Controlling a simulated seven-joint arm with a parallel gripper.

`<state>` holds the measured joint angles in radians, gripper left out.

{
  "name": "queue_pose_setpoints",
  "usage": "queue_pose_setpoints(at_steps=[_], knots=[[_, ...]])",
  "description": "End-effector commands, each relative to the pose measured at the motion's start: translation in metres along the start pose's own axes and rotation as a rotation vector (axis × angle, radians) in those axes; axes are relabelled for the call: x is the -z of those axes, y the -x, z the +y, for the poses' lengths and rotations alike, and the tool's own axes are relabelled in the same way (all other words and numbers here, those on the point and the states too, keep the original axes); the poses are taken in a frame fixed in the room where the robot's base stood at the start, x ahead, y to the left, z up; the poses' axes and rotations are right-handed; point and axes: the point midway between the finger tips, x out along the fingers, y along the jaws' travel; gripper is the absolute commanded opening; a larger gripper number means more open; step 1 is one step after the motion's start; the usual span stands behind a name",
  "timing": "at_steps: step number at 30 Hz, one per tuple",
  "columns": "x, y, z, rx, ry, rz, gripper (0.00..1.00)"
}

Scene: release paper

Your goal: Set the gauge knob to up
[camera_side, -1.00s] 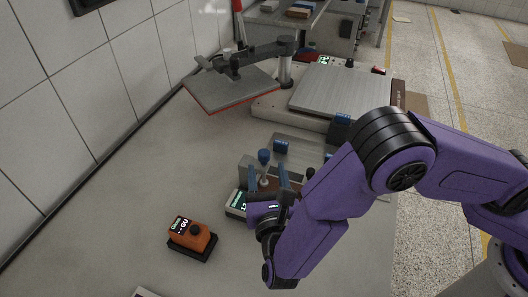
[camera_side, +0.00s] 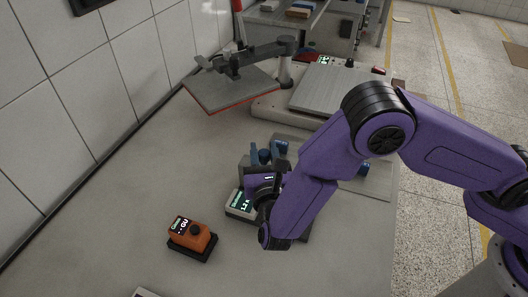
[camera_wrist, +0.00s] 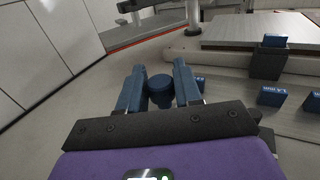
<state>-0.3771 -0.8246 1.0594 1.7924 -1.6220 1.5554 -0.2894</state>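A round blue knob (camera_wrist: 159,86) stands between the two blue fingers of my gripper (camera_wrist: 160,72) in the wrist view. The fingers are apart, one on each side of the knob; I cannot tell whether either touches it. In the side view, my gripper (camera_side: 267,157) is over the grey gauge body (camera_side: 243,172), with the knob showing between the fingers. A pale box with a lit green display (camera_side: 242,204) sits just in front of it. My wrist hides much of the gauge, and the knob's setting cannot be read.
An orange meter (camera_side: 191,236) with a black knob sits on a dark base at front left. Behind stands a machine with a flat grey plate (camera_side: 333,88) and a raised panel (camera_side: 231,92). Small blue-labelled blocks (camera_wrist: 271,95) stand at right.

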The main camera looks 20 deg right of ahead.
Motion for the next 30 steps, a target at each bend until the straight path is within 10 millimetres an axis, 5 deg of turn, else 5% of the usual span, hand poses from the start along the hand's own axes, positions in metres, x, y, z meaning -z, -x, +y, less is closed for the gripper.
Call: queue_pose_setpoints(at_steps=[20, 21, 23, 30], knots=[[-0.026, 0.001, 0.000, -0.001, 0.001, 0.000, 0.00], [-0.026, 0.001, 0.000, -0.001, 0.001, 0.000, 0.37], [-0.025, 0.001, 0.000, -0.001, 0.001, 0.000, 0.53], [-0.025, 0.001, 0.000, 0.000, 0.000, 0.000, 0.53]])
